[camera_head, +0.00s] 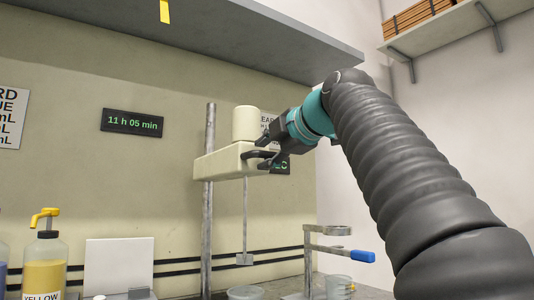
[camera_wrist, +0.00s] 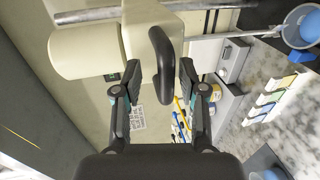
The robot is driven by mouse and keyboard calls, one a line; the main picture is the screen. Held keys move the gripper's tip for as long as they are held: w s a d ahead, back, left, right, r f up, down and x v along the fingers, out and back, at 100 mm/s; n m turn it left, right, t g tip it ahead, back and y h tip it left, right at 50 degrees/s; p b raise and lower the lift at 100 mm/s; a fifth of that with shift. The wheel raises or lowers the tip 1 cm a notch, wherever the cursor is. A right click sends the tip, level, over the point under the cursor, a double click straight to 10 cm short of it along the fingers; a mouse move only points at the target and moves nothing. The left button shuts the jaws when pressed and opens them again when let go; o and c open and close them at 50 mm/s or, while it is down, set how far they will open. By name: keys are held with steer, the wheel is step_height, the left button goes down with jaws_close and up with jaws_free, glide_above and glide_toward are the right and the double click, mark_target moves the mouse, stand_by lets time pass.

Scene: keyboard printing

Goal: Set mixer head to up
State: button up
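The mixer head (camera_head: 222,163) is a cream block with an upright cream cylinder (camera_head: 245,123) on top. It sits on a vertical metal pole (camera_head: 209,225), below the pole's top. A thin stirring rod (camera_head: 246,215) hangs from it, with a paddle at the end above a shallow bowl (camera_head: 245,292). In the wrist view, a curved black handle (camera_wrist: 168,55) sticks out from the head (camera_wrist: 143,15). My gripper (camera_wrist: 160,78) is open, with one finger on each side of the handle and gaps visible between. In the head view, my gripper (camera_head: 262,157) is at the head's right end.
A grey shelf (camera_head: 200,35) overhangs above the mixer. A stand with a blue handle (camera_head: 362,256) and a beaker (camera_head: 339,286) are at lower right. A yellow pump bottle (camera_head: 44,265) stands at left. A wall display (camera_head: 132,123) reads "11 h 05 min".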

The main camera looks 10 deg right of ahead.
steer(key=shift+s, duration=0.1)
steer(key=v, duration=1.1)
steer(key=shift+s+d+r, duration=0.15)
steer(key=shift+s+d, duration=0.05)
steer(key=shift+s, duration=0.15)
steer(key=shift+s, duration=0.1)
